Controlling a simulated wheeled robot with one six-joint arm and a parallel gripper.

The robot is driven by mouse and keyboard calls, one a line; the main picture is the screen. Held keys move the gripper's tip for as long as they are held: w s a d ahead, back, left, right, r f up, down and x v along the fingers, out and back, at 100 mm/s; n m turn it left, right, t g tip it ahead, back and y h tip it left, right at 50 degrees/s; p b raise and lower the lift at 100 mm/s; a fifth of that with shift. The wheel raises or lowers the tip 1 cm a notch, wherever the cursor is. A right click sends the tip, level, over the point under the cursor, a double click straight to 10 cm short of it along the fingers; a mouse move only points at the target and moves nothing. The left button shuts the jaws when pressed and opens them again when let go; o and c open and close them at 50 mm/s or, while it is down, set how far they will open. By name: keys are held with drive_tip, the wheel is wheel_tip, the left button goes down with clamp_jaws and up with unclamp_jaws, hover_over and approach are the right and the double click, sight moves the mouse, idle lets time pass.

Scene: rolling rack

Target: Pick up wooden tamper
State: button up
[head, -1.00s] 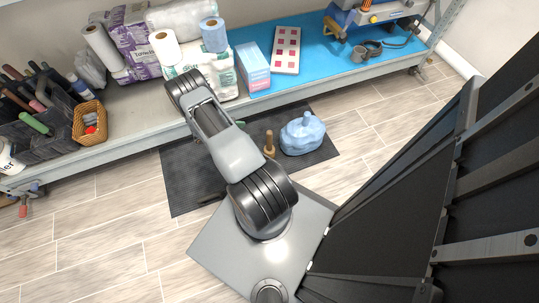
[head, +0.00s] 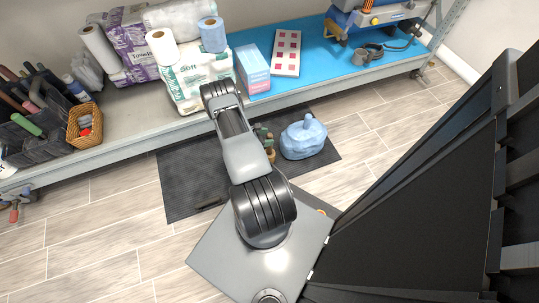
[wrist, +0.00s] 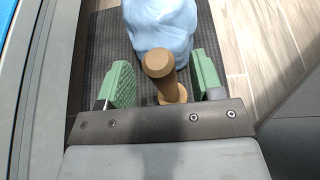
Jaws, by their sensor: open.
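The wooden tamper (wrist: 160,65) stands upright on the dark floor mat, its round knob pointing up at the wrist camera. In the head view the tamper (head: 271,156) is partly hidden by my arm. My gripper (wrist: 163,78) is open, with one green finger on each side of the tamper and visible gaps between. In the head view my gripper (head: 263,134) shows only in part beside my arm, close to the tamper. The lower part of the tamper is partly covered by the gripper body in the wrist view.
A light blue lumpy object (head: 303,138) sits on the dark mat (head: 184,190), just beyond the tamper. A low shelf (head: 130,152) runs behind, with paper rolls, a wicker basket (head: 85,123) and boxes. Bare floor lies to the left and right of the mat.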

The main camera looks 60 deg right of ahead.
drive_tip(key=b+x, duration=0.1)
drive_tip(key=x, duration=0.2)
drive_tip(key=shift+s+d+f, duration=0.1)
drive_tip(key=shift+s+d, duration=0.1)
drive_tip(key=shift+d, duration=0.05)
clamp_jaws()
idle(0.4)
